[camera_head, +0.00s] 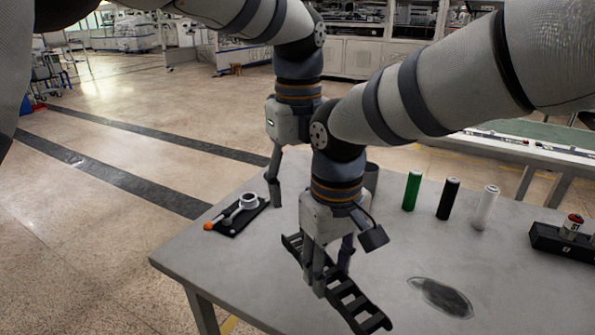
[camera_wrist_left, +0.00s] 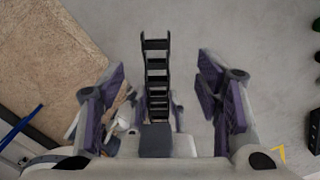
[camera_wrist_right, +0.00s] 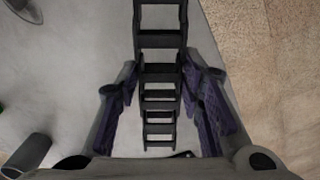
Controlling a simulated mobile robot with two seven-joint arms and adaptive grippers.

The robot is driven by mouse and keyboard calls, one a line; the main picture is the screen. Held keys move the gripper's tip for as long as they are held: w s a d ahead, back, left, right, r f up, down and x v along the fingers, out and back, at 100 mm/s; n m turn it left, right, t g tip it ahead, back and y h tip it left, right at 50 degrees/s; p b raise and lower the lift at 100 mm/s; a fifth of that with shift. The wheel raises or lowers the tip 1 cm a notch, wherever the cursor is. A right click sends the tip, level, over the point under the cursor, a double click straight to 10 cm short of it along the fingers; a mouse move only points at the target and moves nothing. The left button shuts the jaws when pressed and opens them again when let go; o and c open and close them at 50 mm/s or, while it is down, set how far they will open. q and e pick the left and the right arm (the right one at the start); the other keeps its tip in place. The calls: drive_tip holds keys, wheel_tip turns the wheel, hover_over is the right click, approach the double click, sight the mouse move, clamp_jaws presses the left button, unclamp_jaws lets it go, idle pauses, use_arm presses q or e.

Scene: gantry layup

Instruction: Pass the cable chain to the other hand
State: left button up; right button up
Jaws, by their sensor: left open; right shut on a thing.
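The cable chain (camera_head: 364,308) is a black, ladder-like strip. It slants over the grey table (camera_head: 228,275) beneath my right gripper (camera_head: 330,280). My right gripper is shut on the chain; in the right wrist view the chain (camera_wrist_right: 160,72) runs between its purple-padded fingers. I cannot tell if the chain touches the table. My left gripper (camera_head: 276,193) is open behind the right one, near the chain's far end. In the left wrist view the chain (camera_wrist_left: 155,62) lies in line with the space between the open fingers (camera_wrist_left: 163,98). My right gripper hides part of the chain.
A black tray (camera_head: 250,222) with a white ring and an orange-tipped tool lies at the table's left edge. Green (camera_head: 412,190), black (camera_head: 448,198) and white (camera_head: 486,207) cylinders stand at right. A black holder (camera_head: 556,243) is farther right. A dark oval patch (camera_head: 440,297) lies in front.

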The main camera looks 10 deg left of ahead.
sight(299, 233)
use_arm(q)
wheel_tip(299, 233, down, 10)
drive_tip(key=shift+r, duration=0.2)
drive_tip(key=c, duration=1.3)
use_arm(e)
drive_tip(key=o, duration=1.3)
